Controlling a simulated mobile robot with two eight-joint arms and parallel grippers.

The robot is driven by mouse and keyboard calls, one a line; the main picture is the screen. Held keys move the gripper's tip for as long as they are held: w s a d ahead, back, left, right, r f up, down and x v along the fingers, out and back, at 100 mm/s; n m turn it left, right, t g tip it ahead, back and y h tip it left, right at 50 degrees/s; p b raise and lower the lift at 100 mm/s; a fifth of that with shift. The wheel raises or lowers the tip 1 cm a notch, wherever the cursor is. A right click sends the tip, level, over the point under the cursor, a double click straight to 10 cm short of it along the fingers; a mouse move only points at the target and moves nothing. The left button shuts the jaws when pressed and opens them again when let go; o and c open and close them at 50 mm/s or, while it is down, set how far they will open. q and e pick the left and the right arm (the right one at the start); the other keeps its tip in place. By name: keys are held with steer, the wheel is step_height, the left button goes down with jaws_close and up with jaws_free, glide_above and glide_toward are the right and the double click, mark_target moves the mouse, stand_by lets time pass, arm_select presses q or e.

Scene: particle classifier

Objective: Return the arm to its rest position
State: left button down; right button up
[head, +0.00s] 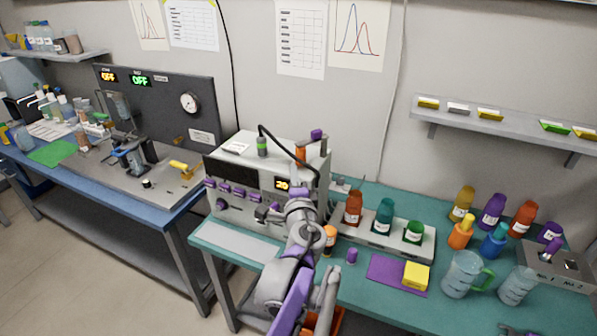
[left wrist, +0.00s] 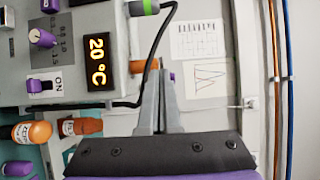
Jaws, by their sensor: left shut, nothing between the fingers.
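My left arm rises from the bottom middle of the head view. Its gripper (head: 300,174) is in front of the grey control box (head: 237,205), near the right end of its front, beside the lit 20 display. In the left wrist view the two grey fingers (left wrist: 158,92) are together with nothing between them. The display (left wrist: 97,60) reads 20 °C there, left of the fingers. An orange part and a purple part show just beyond the fingertips. I cannot tell whether the fingers touch the box. My right gripper does not show clearly in either view.
The teal bench (head: 390,310) holds a rack of bottles, a purple mat (head: 385,270) with a yellow block (head: 416,276), clear jugs (head: 462,272) and several coloured bottles. A black cable (head: 290,146) loops over the box. A blue bench stands at left.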

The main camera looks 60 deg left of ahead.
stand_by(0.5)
arm_select(q)
steer(key=d+f+n+h, duration=0.1)
steer(key=d+f+h, duration=0.4)
steer(key=d, duration=0.8)
steer(key=d+f+n+g+h, duration=0.1)
steer(key=d+f+n+h, duration=0.1)
steer(key=d+f+h, duration=0.4)
steer(key=s+d+f+n+h, duration=0.1)
steer(key=d+f+h, duration=0.4)
steer(key=d, duration=1.5)
step_height(320, 180, down, 5)
steer(key=shift+n+h, duration=0.3)
steer(key=shift+s, duration=0.1)
